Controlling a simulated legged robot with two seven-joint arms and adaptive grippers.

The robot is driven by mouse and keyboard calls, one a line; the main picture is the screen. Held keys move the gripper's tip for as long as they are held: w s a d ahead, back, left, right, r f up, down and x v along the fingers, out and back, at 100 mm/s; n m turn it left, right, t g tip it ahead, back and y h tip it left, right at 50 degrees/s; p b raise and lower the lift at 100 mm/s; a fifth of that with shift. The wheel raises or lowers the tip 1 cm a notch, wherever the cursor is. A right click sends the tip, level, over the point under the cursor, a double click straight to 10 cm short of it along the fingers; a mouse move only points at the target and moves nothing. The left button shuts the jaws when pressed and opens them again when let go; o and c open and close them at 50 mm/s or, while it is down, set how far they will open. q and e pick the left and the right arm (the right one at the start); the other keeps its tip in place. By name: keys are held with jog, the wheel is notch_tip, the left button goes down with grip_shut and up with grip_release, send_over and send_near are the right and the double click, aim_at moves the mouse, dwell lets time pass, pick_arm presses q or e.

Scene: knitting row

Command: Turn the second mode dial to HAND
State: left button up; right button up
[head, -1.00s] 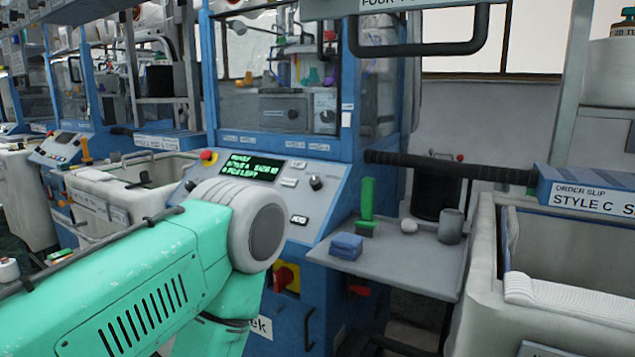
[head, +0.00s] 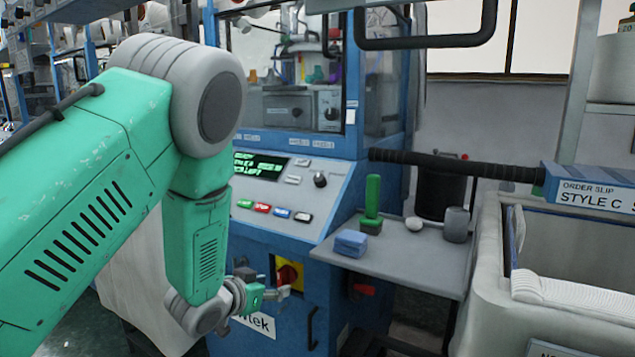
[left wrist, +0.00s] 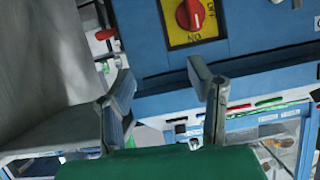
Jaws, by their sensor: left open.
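A black round dial (head: 320,180) sits on the sloped grey control panel of the blue machine, right of the green-text display; its labels are too small to read. My left gripper (head: 266,283) is below that panel, in front of the machine's blue lower face. It is open and empty. It is close to a red rotary switch (head: 289,274) on a yellow plate. In the left wrist view the two spread fingers (left wrist: 164,82) show, with the red switch (left wrist: 190,14) beyond them, apart from both. The dial cannot be made out in the left wrist view. My right gripper is not in view.
A grey side shelf (head: 420,262) holds a blue block (head: 350,243), a green-handled brush (head: 372,200) and a grey cup (head: 457,224). A white bin (head: 480,300) stands at right. Coloured buttons (head: 262,208) line the panel's lower edge. A black padded bar (head: 450,166) crosses above the shelf.

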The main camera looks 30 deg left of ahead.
aim_at(317, 179)
pick_arm(q)
jog(key=w+r+m+t+h, duration=0.1)
jog(key=w+r+t, duration=0.15)
jog(key=r, duration=0.75)
jog(key=w+r+m+t+h, duration=0.15)
jog(key=w+r, duration=0.25)
jog(key=r, duration=0.5)
jog(key=w, duration=0.4)
jog(key=w+d+b, duration=0.1)
jog(key=w, duration=0.6)
jog(key=shift+w+d, duration=0.25)
jog(key=shift+w, duration=0.15)
jog(key=shift+w+d+b, duration=0.1)
jog(key=shift+w+b, duration=0.2)
jog(key=shift+w, duration=0.4)
jog(key=shift+c, duration=0.5)
grip_shut()
